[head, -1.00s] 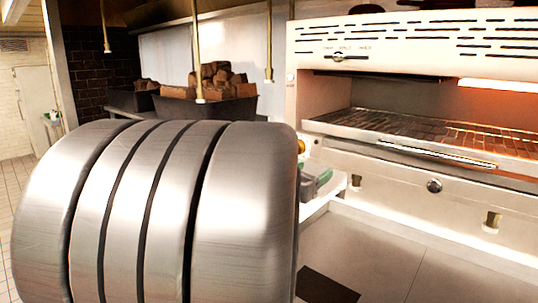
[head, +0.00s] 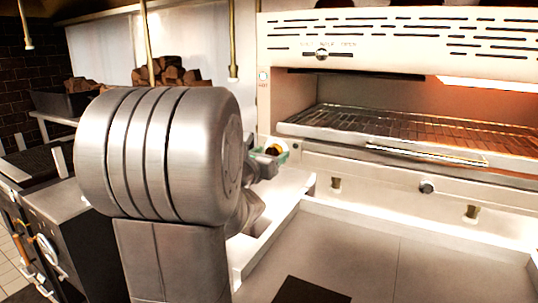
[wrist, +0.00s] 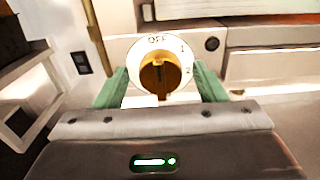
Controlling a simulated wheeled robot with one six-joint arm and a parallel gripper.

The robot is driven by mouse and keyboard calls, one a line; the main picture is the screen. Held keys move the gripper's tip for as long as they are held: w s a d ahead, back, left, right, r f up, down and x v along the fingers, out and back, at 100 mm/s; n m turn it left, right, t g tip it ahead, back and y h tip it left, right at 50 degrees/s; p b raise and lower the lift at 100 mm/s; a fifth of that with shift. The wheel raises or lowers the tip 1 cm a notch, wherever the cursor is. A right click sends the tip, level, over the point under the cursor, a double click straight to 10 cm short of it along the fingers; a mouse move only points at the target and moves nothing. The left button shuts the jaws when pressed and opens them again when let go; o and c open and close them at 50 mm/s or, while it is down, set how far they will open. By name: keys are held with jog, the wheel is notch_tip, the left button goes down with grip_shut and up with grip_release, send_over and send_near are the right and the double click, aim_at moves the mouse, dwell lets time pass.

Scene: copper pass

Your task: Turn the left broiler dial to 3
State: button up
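A broiler dial (wrist: 160,73) with a brass knob on a round white plate faces me in the wrist view. OFF is at the plate's top, with 1 and 2 down its right side; the lower part is hidden. A dark mark on the knob appears to be near the top, toward OFF. My gripper (wrist: 162,80) has its green fingers apart, one on each side of the dial, with visible gaps to the knob. In the head view, my gripper (head: 266,158) is partly hidden behind my arm, with the brass knob (head: 274,148) just beyond it.
The broiler (head: 390,45) has a glowing rack (head: 400,125) with a front handle bar (head: 425,155). Dark bins of brown blocks (head: 170,75) stand behind.

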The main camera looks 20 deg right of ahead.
jog(key=c, duration=0.9)
jog(key=shift+f+m+b, duration=0.15)
jog(key=shift+m+b, duration=0.15)
jog(key=shift+b, duration=0.5)
jog(key=shift+s+f+m+b, duration=0.1)
jog(key=shift+f+m+b, duration=0.1)
jog(key=shift+m+b, duration=7.9)
jog(key=shift+f+m+b, duration=0.2)
jog(key=shift+m+b, duration=6.4)
jog(key=shift+b, duration=3)
